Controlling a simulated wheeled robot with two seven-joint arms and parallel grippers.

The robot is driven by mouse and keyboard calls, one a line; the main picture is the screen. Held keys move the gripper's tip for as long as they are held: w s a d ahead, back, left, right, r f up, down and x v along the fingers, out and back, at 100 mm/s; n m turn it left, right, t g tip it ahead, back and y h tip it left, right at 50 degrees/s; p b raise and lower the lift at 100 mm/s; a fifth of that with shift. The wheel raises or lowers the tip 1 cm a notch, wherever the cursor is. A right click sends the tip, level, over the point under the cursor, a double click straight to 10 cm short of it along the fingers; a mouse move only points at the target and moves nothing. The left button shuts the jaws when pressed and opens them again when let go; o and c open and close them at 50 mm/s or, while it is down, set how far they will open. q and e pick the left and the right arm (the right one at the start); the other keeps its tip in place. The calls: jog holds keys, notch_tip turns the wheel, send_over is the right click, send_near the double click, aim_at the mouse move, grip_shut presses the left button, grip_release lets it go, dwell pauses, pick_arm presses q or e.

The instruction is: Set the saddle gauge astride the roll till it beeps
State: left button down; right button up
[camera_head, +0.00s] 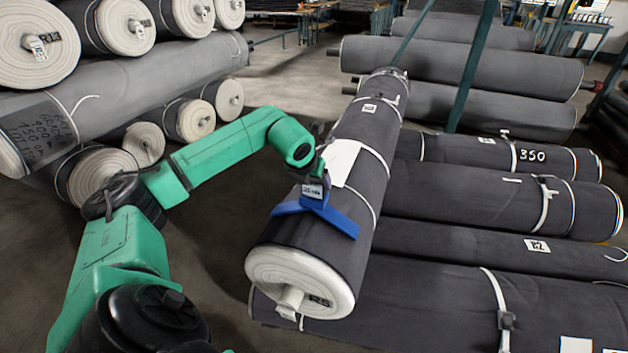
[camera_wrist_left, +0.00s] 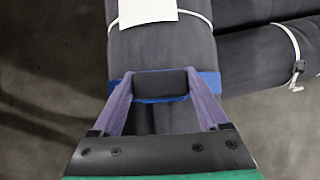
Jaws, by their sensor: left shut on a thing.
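The blue saddle gauge (camera_head: 335,217) is over the near part of the dark grey roll (camera_head: 350,190), with its two legs spread to either side of the roll's top. Its small display faces me, but the reading is too small to make out. I cannot tell whether both legs touch the roll. My left gripper (camera_head: 317,178) is shut on the gauge's upper block. The left wrist view shows the fingers of the gripper (camera_wrist_left: 160,84) on both sides of the dark block, with the blue legs of the gauge (camera_wrist_left: 209,82) across the roll (camera_wrist_left: 160,50). My right gripper is out of view.
A white sheet (camera_head: 342,163) and pale straps lie on the roll beyond the gauge. Several dark rolls (camera_head: 450,208) lie crosswise to the right.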

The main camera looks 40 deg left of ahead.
pick_arm(q)
jog(key=shift+f+b, duration=0.4)
jog(key=shift+f, duration=0.05)
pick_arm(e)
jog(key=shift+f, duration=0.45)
pick_arm(q)
grip_release()
jog(key=shift+s+r, duration=0.1)
jog(key=shift+r, duration=0.05)
jog(key=v, duration=1.4)
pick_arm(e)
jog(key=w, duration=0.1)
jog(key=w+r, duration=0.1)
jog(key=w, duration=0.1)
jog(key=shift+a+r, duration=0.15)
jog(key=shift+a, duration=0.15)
pick_arm(q)
jog(key=shift+d, duration=0.1)
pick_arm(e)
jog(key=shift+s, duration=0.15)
